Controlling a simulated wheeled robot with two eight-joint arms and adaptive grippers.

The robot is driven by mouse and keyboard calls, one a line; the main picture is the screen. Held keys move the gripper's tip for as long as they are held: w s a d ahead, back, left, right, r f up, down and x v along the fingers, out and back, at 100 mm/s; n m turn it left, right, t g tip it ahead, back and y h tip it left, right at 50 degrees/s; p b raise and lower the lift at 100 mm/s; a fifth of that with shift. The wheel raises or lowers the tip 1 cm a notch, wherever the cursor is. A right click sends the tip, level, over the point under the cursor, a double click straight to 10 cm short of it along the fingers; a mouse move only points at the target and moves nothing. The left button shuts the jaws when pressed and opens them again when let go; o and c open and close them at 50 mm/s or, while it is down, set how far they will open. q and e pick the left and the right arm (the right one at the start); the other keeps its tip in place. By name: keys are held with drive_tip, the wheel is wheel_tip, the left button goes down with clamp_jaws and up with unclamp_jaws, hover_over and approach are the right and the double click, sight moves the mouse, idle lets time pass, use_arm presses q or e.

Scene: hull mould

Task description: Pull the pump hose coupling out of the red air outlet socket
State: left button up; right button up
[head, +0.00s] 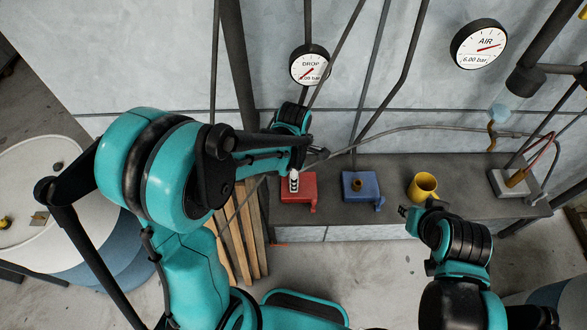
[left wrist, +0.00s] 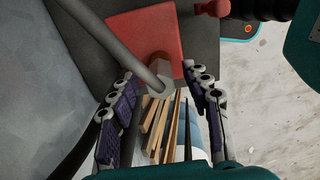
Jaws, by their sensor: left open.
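The red air outlet socket (head: 299,190) is a red block on the grey bench. The pale hose coupling (head: 294,180) stands upright in its top, with the grey hose running from it. My left gripper (head: 307,156) is above the block in the head view. In the left wrist view its two purple-padded fingers (left wrist: 158,73) are open, one on each side of the coupling (left wrist: 162,76), with gaps visible. The red block (left wrist: 130,30) lies beyond the fingertips there. My right gripper (head: 404,211) is by the bench's front edge; its finger gap is too small to judge.
The hose (head: 400,128) runs along the wall to the right. DROP (head: 311,65) and AIR (head: 479,44) gauges are above. Wooden slats (head: 240,235) stand below left.

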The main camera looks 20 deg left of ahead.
use_arm(q)
drive_tip(key=shift+f, duration=0.45)
clamp_jaws()
drive_tip(key=c, duration=1.1)
unclamp_jaws()
drive_tip(key=shift+r, duration=0.1)
clamp_jaws()
drive_tip(key=shift+r+p, duration=1.55)
drive_tip(key=shift+r, duration=0.6)
drive_tip(key=shift+r+p, duration=0.9)
drive_tip(key=shift+r, duration=0.6)
drive_tip(key=shift+r, duration=0.1)
